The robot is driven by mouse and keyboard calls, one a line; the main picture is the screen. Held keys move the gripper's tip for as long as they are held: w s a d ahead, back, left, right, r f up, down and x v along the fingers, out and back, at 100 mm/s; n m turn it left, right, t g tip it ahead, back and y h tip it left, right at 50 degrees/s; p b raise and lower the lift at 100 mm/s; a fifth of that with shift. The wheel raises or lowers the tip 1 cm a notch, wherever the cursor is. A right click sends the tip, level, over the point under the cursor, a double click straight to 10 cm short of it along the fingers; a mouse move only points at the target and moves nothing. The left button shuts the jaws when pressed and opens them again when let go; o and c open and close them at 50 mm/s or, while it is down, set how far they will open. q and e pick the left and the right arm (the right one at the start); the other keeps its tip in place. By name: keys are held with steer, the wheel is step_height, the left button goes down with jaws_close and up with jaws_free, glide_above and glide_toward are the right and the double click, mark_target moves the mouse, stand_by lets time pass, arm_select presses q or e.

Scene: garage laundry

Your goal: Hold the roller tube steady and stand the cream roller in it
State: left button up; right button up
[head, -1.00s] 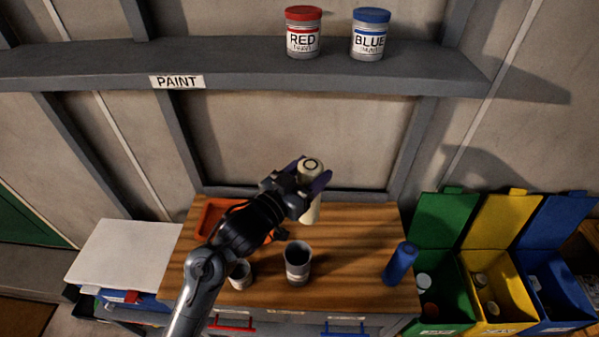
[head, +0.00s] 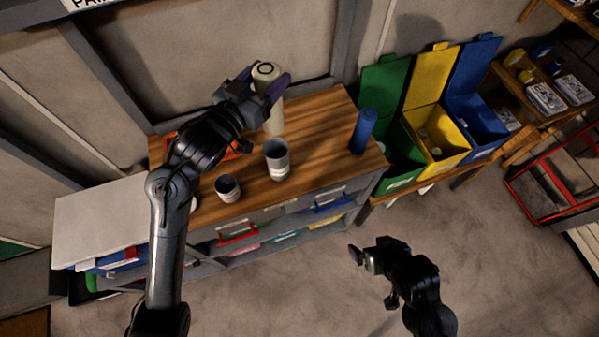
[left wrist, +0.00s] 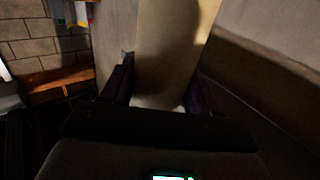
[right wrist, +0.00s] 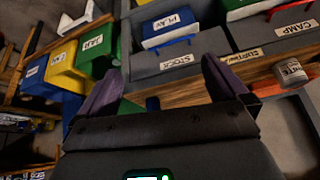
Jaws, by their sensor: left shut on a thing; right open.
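The cream roller (head: 272,120) is upright, held above or at the back of the wooden bench; I cannot tell whether its foot touches the top. My left gripper (head: 264,88) is shut on its upper part, and the roller (left wrist: 172,50) fills the middle of the left wrist view. The roller tube (head: 277,162), a grey open-topped cylinder, stands upright on the bench in front of the roller, apart from it. My right gripper (head: 362,258) is open and empty in front of the bench, low and right of the tube. It also shows open in the right wrist view (right wrist: 160,80).
A shorter can (head: 228,190) stands left of the tube. A blue cylinder (head: 363,130) stands at the bench's right end. An orange tray (head: 232,150) lies behind my left arm. Green, yellow and blue bins (head: 443,155) stand to the right. Drawers (head: 290,225) sit under the bench top.

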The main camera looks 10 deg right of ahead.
steer(key=w+a+f+t+y, duration=0.1)
steer(key=w+a+f+t, duration=0.15)
steer(key=a, duration=0.25)
steer(key=n+t+y, duration=0.4)
steer(key=n+y, duration=0.1)
steer(key=n, duration=0.1)
glide_toward(272, 157)
steer(key=x, duration=0.6)
steer(key=shift+w+r, duration=0.1)
steer(key=shift+d, duration=0.1)
steer(key=c, duration=1)
arm_select(q)
steer(key=shift+f, duration=6.5)
arm_select(e)
steer(key=shift+o, duration=0.2)
